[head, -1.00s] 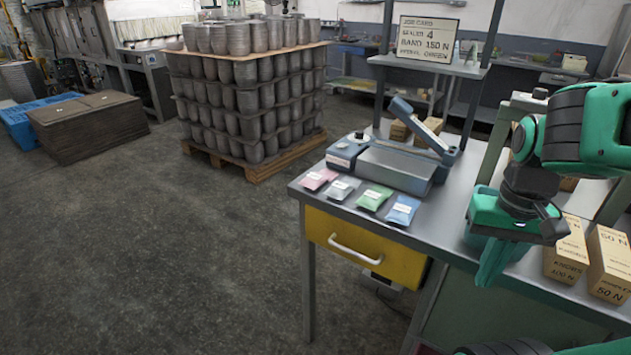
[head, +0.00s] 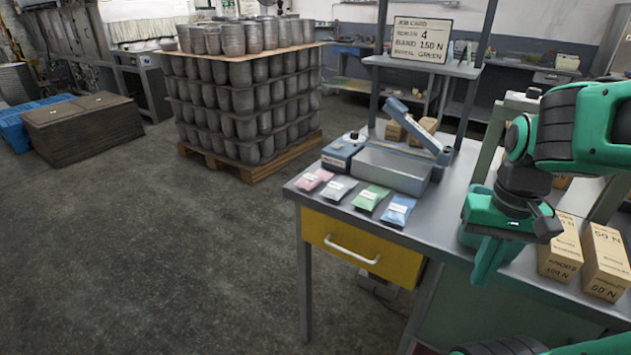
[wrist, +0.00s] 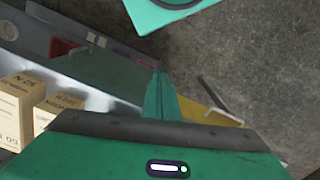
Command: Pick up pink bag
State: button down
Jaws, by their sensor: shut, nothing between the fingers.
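The pink bag (head: 314,179) lies flat near the left front corner of the workbench (head: 446,207) in the head view. It is the leftmost of a row of small bags, with a white bag (head: 338,190), a green bag (head: 371,198) and a blue bag (head: 398,210) to its right. My gripper (head: 486,268) hangs over the front edge of the bench, well to the right of the pink bag and apart from it. Its fingers are together and empty. In the wrist view my gripper (wrist: 158,85) points past the bench edge; the pink bag cannot be made out there.
A grey sealer (head: 392,165) with a raised arm stands behind the bags. A job card (head: 423,31) sits on the shelf above. Tan boxes (head: 604,262) stand right of my gripper. A yellow drawer (head: 362,250) is under the bench. Floor at left is open.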

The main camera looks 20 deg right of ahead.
aim_at(309, 180)
jog(key=z, duration=1.6)
jog(key=k, duration=0.95)
jog(key=u, duration=1.75)
jog(key=i, duration=1)
jog(key=z, duration=0.1)
